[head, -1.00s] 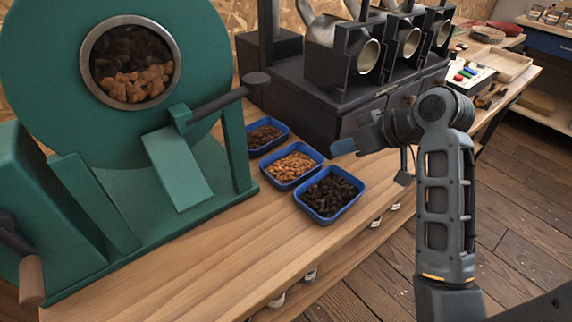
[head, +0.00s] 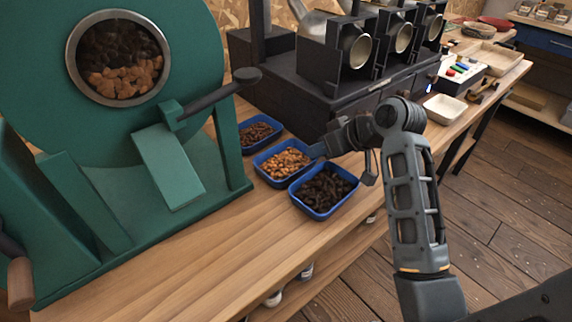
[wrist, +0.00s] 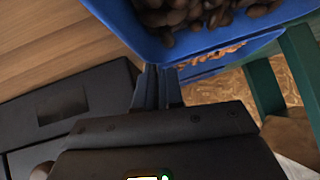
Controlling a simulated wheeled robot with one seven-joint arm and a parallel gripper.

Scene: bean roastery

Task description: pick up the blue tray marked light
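Three blue trays of beans stand in a row on the wooden bench; I cannot read any markings. The middle tray (head: 268,176) holds the lightest, orange-brown beans and shows partly in the wrist view (wrist: 195,71). The front tray (head: 318,213) holds dark beans and fills the top of the wrist view (wrist: 150,42). The back tray (head: 246,147) holds brown beans. My gripper (head: 318,151) is at the right end of the middle tray, just behind the front tray. In the wrist view its two fingers (wrist: 158,80) are close together by the rims; whether they grip a rim is unclear.
A green roaster (head: 165,165) stands left of the trays, its handle reaching above the back tray. A black machine (head: 330,90) stands behind them. A white bowl (head: 445,108) sits farther right. Bare bench (head: 190,260) lies in front.

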